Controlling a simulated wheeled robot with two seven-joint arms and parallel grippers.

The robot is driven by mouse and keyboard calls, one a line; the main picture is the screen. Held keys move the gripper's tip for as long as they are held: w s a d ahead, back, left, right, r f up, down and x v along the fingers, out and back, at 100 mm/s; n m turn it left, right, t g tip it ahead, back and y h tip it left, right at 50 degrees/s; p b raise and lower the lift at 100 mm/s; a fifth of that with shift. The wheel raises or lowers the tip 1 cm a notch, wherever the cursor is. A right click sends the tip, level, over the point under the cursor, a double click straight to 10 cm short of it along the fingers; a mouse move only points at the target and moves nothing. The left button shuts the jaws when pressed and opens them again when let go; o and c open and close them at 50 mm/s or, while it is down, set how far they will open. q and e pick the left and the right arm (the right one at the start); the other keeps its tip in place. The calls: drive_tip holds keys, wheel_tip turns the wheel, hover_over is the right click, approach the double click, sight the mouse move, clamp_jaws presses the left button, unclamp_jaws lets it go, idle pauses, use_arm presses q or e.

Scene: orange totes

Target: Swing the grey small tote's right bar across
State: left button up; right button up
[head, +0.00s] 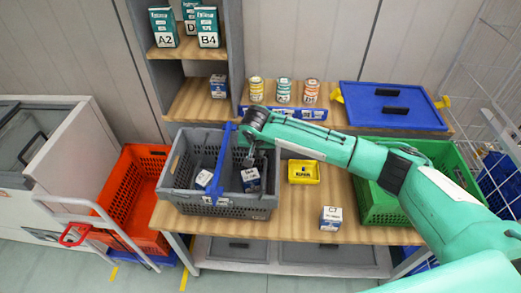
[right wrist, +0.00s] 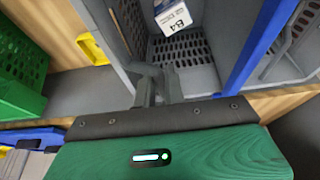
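The grey small tote (head: 183,196) stands on the wooden table, left of centre. A blue bar (head: 217,165) runs from its back rim to its front rim near the middle; it also shows in the right wrist view (right wrist: 262,45). I cannot tell if this is the right bar. My right gripper (head: 256,160) points down at the tote's right part, right of this bar and apart from it. In the right wrist view its fingers (right wrist: 158,82) are close together beside the grey tote wall; whether they are fully shut is unclear. My left gripper is not in view.
Small boxes (head: 250,179) (head: 204,178) lie inside the tote. A yellow tray (head: 304,172), a white box (head: 331,217) and a green crate (head: 375,205) stand to its right. An orange crate (head: 133,200) is at left. Cans (head: 283,91) and a blue lid (head: 391,104) are behind.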

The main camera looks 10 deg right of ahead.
drive_tip(key=shift+w+a+f, duration=0.2)
drive_tip(key=shift+a+f, duration=0.1)
drive_tip(key=shift+a, duration=0.25)
drive_tip(key=shift+w+a+f, duration=0.2)
drive_tip(key=shift+a+f, duration=0.5)
